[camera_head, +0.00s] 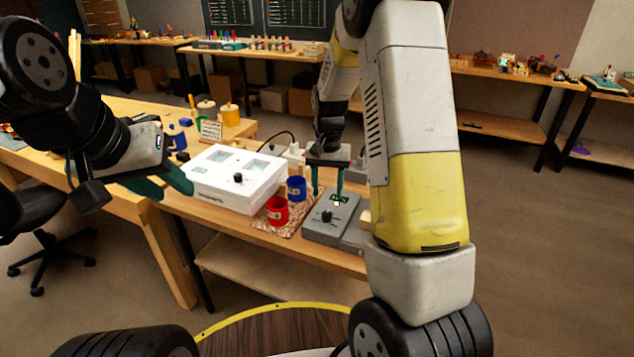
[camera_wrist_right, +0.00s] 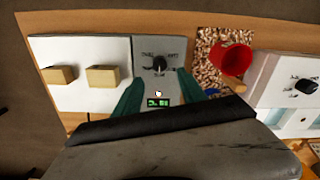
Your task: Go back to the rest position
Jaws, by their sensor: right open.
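My right gripper (camera_head: 327,191) points down over a grey box with a knob and green display (camera_head: 331,220). Its two green fingers are apart with nothing held between them. In the right wrist view my right gripper (camera_wrist_right: 158,92) spans the grey box's front (camera_wrist_right: 160,82), with the display between the fingers; whether they touch the box is unclear. My left gripper (camera_head: 160,186) hangs in the air at left, beside the white box (camera_head: 222,190). Its green fingers are seen edge-on, so their gap is unclear, and nothing shows held in them.
A red mug (camera_head: 277,211) and a blue mug (camera_head: 296,188) stand on a speckled mat (camera_head: 262,222) next to the grey box. A black chair (camera_head: 35,215) is at left. Open floor lies at right.

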